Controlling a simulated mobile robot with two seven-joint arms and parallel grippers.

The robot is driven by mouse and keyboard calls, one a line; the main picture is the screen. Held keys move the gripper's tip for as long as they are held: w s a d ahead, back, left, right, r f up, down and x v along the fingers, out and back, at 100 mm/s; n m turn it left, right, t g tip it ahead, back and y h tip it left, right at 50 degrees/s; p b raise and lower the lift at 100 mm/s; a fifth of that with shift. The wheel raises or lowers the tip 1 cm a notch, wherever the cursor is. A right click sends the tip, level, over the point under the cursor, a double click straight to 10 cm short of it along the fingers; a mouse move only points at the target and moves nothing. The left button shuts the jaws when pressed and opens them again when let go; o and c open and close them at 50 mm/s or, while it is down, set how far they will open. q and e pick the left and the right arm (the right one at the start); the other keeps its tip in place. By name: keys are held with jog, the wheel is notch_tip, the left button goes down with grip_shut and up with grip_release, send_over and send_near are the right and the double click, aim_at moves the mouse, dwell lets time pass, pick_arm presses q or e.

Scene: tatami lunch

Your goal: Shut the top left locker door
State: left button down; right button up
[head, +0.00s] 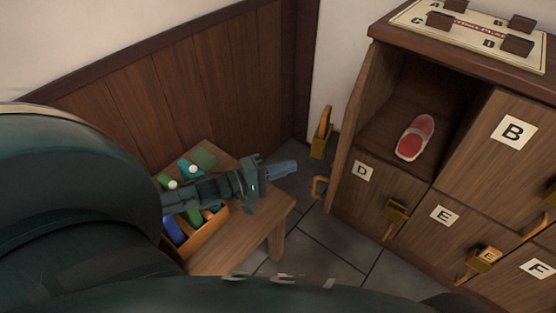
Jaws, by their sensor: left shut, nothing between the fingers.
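The wooden locker has its top left compartment open, with a red and white slipper (415,138) inside. The top left locker door (350,128) stands swung out at the compartment's left side, seen nearly edge-on. A brass lock piece (321,140) and a small ring-like handle (318,187) show just left of it, seemingly on its outer face. My left gripper (284,168) is shut and empty, left of the door and apart from it in the picture, above the bench's end. My right gripper is not in view.
A wooden bench (270,208) holds an orange crate (207,228) with colored items, under my left arm. Doors marked B (510,140), D (365,185), E (440,225) and F (535,270) are closed. A board (480,35) lies on top. Tiled floor (325,245) is clear.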

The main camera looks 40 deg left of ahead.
pick_arm(q)
jog(key=w+d, duration=0.5)
jog(key=d, duration=0.1)
jog(key=shift+d+b, duration=0.35)
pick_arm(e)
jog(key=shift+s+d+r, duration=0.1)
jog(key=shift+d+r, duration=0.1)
pick_arm(q)
jog(key=shift+w, duration=0.1)
